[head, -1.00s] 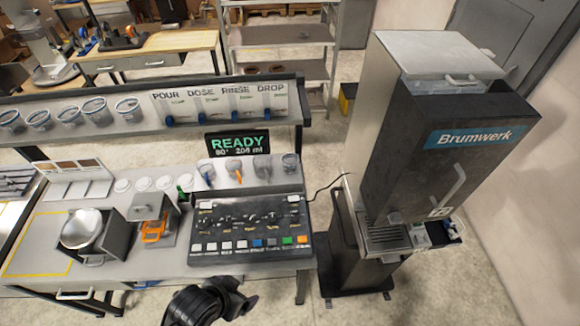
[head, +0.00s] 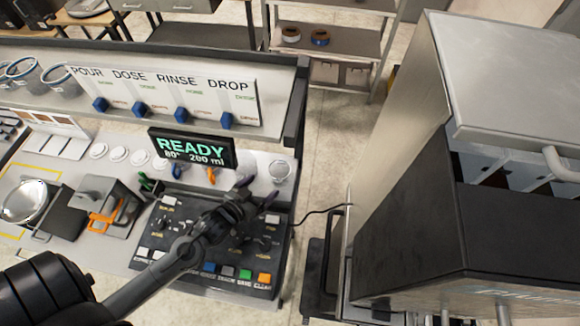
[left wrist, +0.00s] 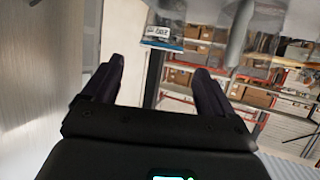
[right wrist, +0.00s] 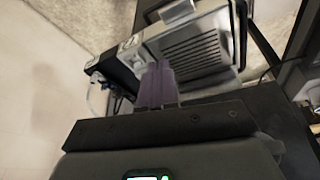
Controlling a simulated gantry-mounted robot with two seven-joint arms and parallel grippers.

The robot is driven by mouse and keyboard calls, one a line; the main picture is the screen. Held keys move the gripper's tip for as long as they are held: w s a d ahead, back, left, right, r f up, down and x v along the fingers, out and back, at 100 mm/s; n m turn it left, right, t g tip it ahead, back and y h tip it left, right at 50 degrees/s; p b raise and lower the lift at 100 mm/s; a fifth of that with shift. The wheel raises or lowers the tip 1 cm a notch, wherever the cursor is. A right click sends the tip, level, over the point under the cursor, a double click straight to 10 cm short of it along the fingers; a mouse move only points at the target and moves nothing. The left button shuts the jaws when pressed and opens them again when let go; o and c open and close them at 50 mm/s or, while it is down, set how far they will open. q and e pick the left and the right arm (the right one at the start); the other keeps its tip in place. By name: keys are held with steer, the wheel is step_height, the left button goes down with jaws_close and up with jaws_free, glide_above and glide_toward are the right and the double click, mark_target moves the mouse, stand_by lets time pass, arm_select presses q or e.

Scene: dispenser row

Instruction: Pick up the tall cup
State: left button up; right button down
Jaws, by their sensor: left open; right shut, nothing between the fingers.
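Cups in wire-like rings (head: 62,80) sit on the shelf at the left.
The button console (head: 205,240) lies under the left gripper. A READY display (head: 193,150) and a shelf (head: 240,60) with labelled levers stand behind. A large dispenser machine (head: 410,220) fills the right. An orange-handled device (head: 105,212) stands left.

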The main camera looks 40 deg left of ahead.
mark_target(274, 178)
arm_select(q)
steer(key=x, duration=0.2)
steer(key=f+x, duration=0.1)
steer(key=x, duration=0.2)
steer(key=shift+s, duration=0.25)
steer(key=shift+x, duration=0.75)
steer(key=p+x, duration=0.1)
steer(key=x, duration=0.3)
steer(key=shift+w+a+r, duration=0.1)
steer(key=shift+w+a, duration=0.05)
steer(key=shift+w, duration=0.45)
arm_select(e)
steer(key=shift+s+r, duration=0.35)
steer(key=shift+s, duration=0.25)
arm_select(q)
steer(key=c, duration=0.7)
arm_select(e)
steer(key=shift+a, duration=0.1)
